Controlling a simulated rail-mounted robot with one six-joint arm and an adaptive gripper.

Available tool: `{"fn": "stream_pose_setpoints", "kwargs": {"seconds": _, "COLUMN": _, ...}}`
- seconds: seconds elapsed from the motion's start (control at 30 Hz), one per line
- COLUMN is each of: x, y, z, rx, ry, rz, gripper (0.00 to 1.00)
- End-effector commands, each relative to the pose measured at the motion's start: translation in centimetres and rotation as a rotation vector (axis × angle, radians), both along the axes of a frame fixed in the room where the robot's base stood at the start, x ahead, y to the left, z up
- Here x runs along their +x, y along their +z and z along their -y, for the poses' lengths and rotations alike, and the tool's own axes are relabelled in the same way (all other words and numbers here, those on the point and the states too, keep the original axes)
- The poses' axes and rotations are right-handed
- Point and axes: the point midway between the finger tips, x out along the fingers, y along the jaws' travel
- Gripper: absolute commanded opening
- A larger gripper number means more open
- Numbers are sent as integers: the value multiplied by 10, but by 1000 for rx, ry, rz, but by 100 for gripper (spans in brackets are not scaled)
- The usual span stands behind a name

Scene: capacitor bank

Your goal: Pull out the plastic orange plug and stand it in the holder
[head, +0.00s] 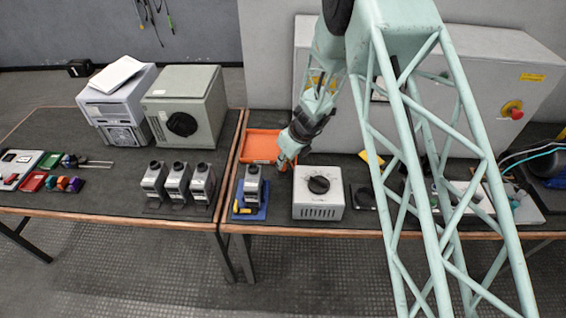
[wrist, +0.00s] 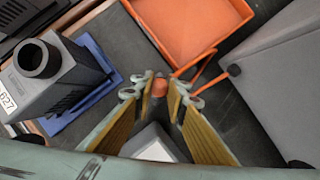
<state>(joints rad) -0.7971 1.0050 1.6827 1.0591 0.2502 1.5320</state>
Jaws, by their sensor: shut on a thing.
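My gripper (wrist: 160,92) is shut on the orange plug (wrist: 160,88), whose rounded orange end shows between the yellow-padded fingers. In the head view my gripper (head: 285,161) is above the table, between the blue-based grey unit and the white box. A thin orange strap or cord runs from beside the fingertips toward the grey box side at the right of the wrist view. A grey unit with a black round open top (wrist: 38,60) stands on a blue base (wrist: 95,62), left of my gripper. I cannot tell which thing is the holder.
An orange tray (head: 262,135) lies behind my gripper. A white box with a black knob (head: 318,206) stands just right. Several similar grey units (head: 176,182) stand on the left table. A large grey cabinet stands at the back.

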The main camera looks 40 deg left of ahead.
Motion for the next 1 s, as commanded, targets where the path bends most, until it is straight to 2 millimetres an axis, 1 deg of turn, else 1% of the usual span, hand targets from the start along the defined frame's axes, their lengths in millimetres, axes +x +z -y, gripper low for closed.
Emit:
{"fn": "stream_pose_setpoints", "kwargs": {"seconds": 0.5, "x": 0, "y": -8, "z": 0, "rx": 0, "ry": 0, "rz": 0, "gripper": 3}}
{"fn": "stream_pose_setpoints", "kwargs": {"seconds": 0.93, "x": 0, "y": -9, "z": 0, "rx": 0, "ry": 0, "rz": 0, "gripper": 3}}
{"fn": "stream_pose_setpoints", "kwargs": {"seconds": 0.97, "x": 0, "y": -9, "z": 0, "rx": 0, "ry": 0, "rz": 0, "gripper": 16}}
{"fn": "stream_pose_setpoints", "kwargs": {"seconds": 1.0, "x": 0, "y": -9, "z": 0, "rx": 0, "ry": 0, "rz": 0, "gripper": 19}}
